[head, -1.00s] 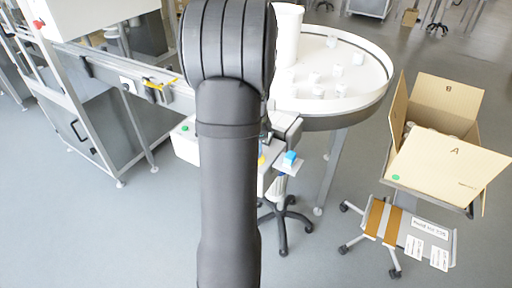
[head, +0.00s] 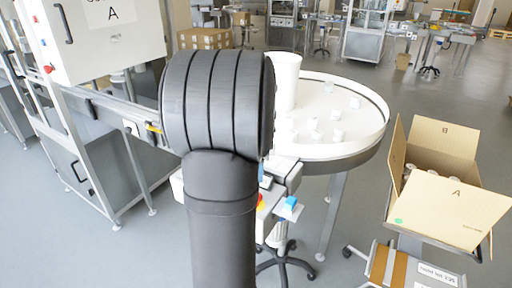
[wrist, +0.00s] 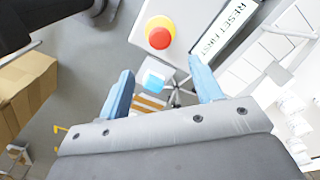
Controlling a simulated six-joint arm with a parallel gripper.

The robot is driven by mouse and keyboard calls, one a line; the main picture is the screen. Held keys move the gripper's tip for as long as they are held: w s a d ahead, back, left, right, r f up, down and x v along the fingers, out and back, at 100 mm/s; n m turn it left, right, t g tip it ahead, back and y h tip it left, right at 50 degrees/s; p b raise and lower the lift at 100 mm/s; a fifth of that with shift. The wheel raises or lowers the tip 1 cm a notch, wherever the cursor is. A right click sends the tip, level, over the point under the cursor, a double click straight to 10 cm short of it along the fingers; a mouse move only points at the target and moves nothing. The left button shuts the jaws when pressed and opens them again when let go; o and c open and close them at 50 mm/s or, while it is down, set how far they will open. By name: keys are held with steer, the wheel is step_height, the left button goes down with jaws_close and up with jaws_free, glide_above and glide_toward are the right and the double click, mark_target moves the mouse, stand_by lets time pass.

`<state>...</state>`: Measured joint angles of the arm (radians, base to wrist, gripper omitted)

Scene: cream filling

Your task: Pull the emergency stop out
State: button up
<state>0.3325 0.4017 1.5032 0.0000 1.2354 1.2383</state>
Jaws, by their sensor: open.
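The emergency stop (wrist: 160,36) is a red mushroom button on a yellow round base, at the top middle of the wrist view. It sits on a pale box beside a label reading "RESET FIRST" (wrist: 226,30). In the head view a bit of the emergency stop (head: 260,199) shows red and yellow beside my arm. My gripper (wrist: 162,79) is open, with its two blue fingers apart and nothing between them. The button lies beyond the fingertips, apart from them.
A small blue object (head: 290,203) is by the box; it also shows in the wrist view (wrist: 153,79). A white round table (head: 345,145) with several small white containers stands behind. An open cardboard box (head: 445,205) is at right, and a machine frame (head: 95,130) at left.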

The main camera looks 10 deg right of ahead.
step_height(320, 180, up, 7)
steer(key=shift+r, duration=0.2)
stand_by(0.3)
step_height(320, 180, down, 18)
steer(key=shift+r, duration=0.1)
stand_by(0.5)
